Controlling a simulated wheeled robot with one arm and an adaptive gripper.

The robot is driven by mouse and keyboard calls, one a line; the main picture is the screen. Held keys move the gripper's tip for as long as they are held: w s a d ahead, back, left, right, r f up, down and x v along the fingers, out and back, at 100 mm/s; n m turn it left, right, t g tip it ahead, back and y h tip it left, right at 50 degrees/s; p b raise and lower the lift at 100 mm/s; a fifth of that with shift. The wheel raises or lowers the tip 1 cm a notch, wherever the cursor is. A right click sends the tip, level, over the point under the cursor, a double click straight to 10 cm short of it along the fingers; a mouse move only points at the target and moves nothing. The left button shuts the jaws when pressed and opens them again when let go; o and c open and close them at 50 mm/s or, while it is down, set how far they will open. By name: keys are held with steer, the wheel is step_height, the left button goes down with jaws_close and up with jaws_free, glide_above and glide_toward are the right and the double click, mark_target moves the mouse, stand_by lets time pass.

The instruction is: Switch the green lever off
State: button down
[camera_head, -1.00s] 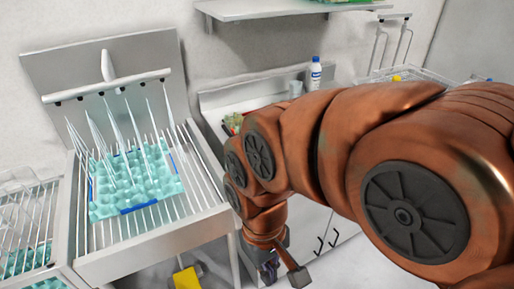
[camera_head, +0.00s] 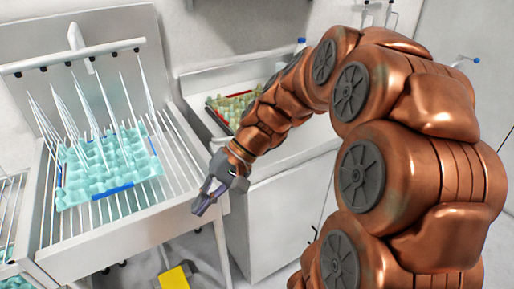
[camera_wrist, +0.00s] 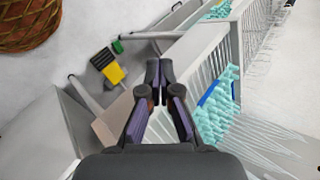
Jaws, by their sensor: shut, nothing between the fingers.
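My gripper (camera_head: 205,203) is shut and empty in front of the right front corner of the spray table (camera_head: 150,225). Its closed fingers also show in the wrist view (camera_wrist: 153,68). In the wrist view, a small green part (camera_wrist: 117,46) sits at the end of a grey bar, beyond and left of my fingertips, apart from them. I cannot tell for sure whether it is the green lever. No green lever can be made out in the head view.
A yellow pedal (camera_head: 175,277) is on the floor below the table and shows in the wrist view (camera_wrist: 114,74). A turquoise egg tray (camera_head: 105,170) lies on the rack under thin jets. A counter with a sink (camera_head: 200,118) stands right. A wicker basket (camera_wrist: 28,22) shows in the wrist view.

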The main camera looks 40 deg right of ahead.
steer(key=w+d+f+m+t+y+b, duration=0.1)
steer(key=w+d+m+t+b, duration=0.15)
steer(key=w+d+t, duration=0.4)
steer(key=w+d+f+m+t+y+b, duration=0.15)
steer(key=w+d+b, duration=0.25)
steer(key=d, duration=0.5)
steer(key=d+m+t+b, duration=0.1)
steer(key=d, duration=0.4)
steer(key=d+m+t+h+b, duration=0.1)
steer(key=d+t, duration=0.1)
steer(key=d, duration=0.4)
steer(key=d+f+m+t+h+b, duration=0.1)
steer(key=d+m+t+b, duration=0.1)
steer(key=d, duration=0.4)
steer(key=shift+s+d, duration=0.2)
steer(key=shift+d+r, duration=0.15)
steer(key=shift+d, duration=0.15)
steer(key=shift+a, duration=0.1)
steer(key=x, duration=1)
steer(key=shift+r, duration=0.15)
steer(key=shift+s+t, duration=0.1)
steer(key=shift+t, duration=0.2)
